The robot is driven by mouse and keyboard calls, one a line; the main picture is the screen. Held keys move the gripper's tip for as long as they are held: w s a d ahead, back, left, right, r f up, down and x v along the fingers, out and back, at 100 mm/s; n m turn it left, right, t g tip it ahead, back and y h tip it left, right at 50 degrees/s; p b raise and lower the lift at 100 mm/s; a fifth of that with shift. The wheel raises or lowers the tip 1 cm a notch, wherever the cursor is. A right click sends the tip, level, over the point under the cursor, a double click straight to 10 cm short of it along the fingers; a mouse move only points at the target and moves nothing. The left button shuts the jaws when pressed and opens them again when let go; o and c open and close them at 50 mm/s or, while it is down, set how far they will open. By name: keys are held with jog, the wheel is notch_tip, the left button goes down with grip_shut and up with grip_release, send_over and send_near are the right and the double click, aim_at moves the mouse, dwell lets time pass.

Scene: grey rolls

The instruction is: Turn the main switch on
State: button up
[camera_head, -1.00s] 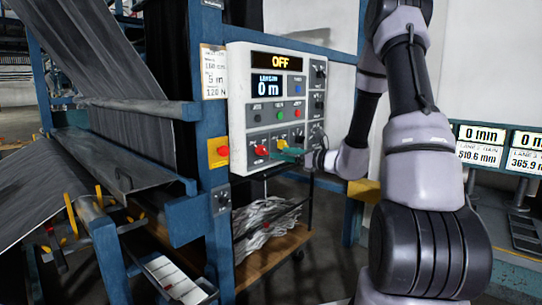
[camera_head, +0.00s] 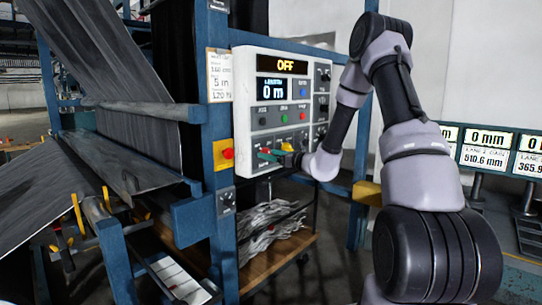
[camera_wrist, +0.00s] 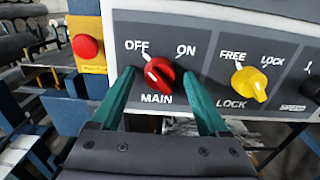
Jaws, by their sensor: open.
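The main switch is a red rotary knob (camera_wrist: 159,73) labelled MAIN on the grey control panel (camera_head: 283,70). In the wrist view its pointer is turned toward OFF, up and left. The panel's top display (camera_head: 284,66) reads OFF. My gripper (camera_wrist: 160,80) has two green fingers, spread open, one on each side of the red knob. No contact with the knob is clear. In the head view my gripper (camera_head: 268,154) is at the panel's lower left and hides most of the knob.
A yellow FREE/LOCK knob (camera_wrist: 249,82) sits right of the main switch. A red button on a yellow box (camera_head: 226,153) is on the blue post to the left. Below the panel stands a wooden cart (camera_head: 270,262) with grey material.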

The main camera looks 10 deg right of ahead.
grip_shut()
jog(key=shift+m, duration=8.9)
